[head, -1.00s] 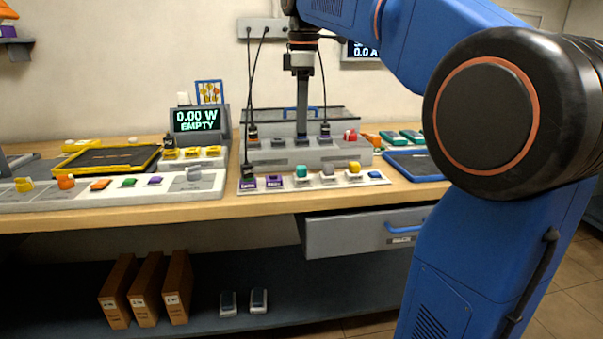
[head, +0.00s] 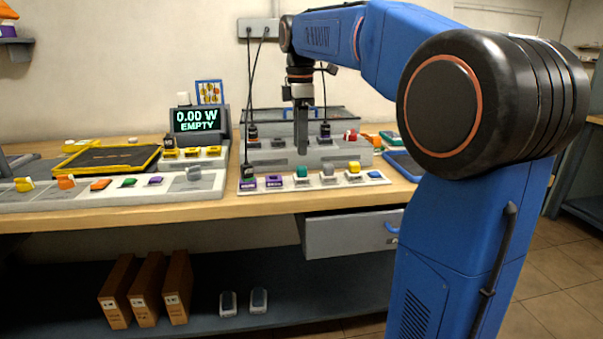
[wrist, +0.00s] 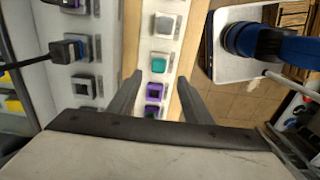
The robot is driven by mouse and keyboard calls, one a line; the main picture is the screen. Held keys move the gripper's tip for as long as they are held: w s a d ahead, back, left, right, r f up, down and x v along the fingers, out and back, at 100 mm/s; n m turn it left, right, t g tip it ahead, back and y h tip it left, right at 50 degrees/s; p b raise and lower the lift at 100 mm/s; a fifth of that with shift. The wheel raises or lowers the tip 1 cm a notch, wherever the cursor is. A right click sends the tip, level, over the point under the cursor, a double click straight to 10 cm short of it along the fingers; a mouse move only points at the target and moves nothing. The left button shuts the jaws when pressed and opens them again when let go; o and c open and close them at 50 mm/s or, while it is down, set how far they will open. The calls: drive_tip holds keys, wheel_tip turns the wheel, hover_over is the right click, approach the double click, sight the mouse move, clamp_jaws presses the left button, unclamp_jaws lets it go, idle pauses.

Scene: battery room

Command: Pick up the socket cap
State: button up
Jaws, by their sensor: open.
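Several small coloured caps sit on a white strip (head: 316,184) along the bench's front edge. I cannot tell for sure which one is the socket cap. A teal cap (head: 302,171) and a grey cap (head: 328,169) stand near the strip's middle. In the wrist view the teal cap (wrist: 158,65) lies just beyond my fingertips, with purple square pieces (wrist: 154,92) between the fingers. My gripper (head: 302,150) points down above and behind the strip. In the wrist view its two fingers (wrist: 160,80) are apart, with nothing held.
A grey socket panel (head: 347,152) with black plugs and hanging cables stands behind the strip. A display reading 0.00 W EMPTY (head: 200,120) and a yellow-rimmed black tray (head: 112,160) are to the left. A grey drawer (head: 345,234) hangs under the bench.

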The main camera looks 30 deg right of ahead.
sight(302, 167)
drive_tip(key=shift+w+d+f, duration=0.1)
drive_tip(key=shift+d+f, duration=0.05)
drive_tip(key=shift+f, duration=1.65)
drive_tip(key=shift+d+f, duration=0.1)
drive_tip(key=shift+f, duration=1.7)
drive_tip(key=shift+c, duration=0.3)
drive_tip(key=c, duration=1)
drive_tip(key=shift+c, duration=0.2)
drive_tip(key=shift+r, duration=0.1)
